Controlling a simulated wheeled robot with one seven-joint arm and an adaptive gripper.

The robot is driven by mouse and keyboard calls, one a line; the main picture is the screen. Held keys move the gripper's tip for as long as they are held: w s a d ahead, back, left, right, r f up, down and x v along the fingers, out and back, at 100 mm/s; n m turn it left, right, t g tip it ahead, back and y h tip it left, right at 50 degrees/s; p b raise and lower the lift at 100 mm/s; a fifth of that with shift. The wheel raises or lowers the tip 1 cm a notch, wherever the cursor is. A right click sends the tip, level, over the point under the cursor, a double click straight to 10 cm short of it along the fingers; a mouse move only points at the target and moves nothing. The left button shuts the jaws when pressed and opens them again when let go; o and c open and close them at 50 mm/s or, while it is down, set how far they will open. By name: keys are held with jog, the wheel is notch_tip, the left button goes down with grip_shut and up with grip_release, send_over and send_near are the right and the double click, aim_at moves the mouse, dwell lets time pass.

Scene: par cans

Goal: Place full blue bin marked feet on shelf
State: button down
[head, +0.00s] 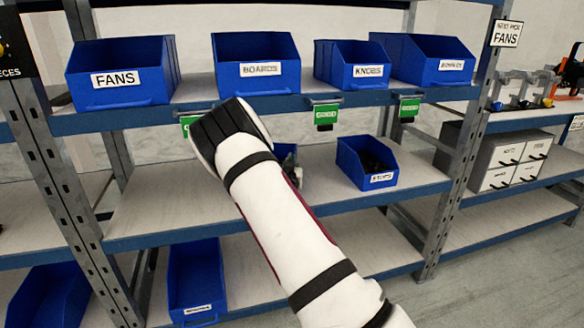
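A blue bin (352,170) with dark items inside stands on the middle shelf (420,178); its small label is too blurred to read surely. Another blue bin (291,148) on that shelf is mostly hidden behind my arm, and its label does not show. No bin label reads clearly as feet. My white arm reaches up from the lower right, its black-capped part in front of the shelf rack. My gripper cannot be made out, so what it holds does not show.
The upper shelf bears blue bins marked FANS (118,60), BOARDS (255,50) and KNOBS (352,58), and a fourth bin (425,50). Lower down are two more blue bins (197,270) (48,298). A metal upright (468,150) stands right. The middle shelf's left part is bare.

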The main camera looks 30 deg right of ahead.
jog(key=shift+f, duration=0.35)
jog(key=c, duration=2.3)
grip_release()
jog(key=shift+f, duration=0.25)
jog(key=o, duration=0.5)
jog(key=shift+r, duration=0.1)
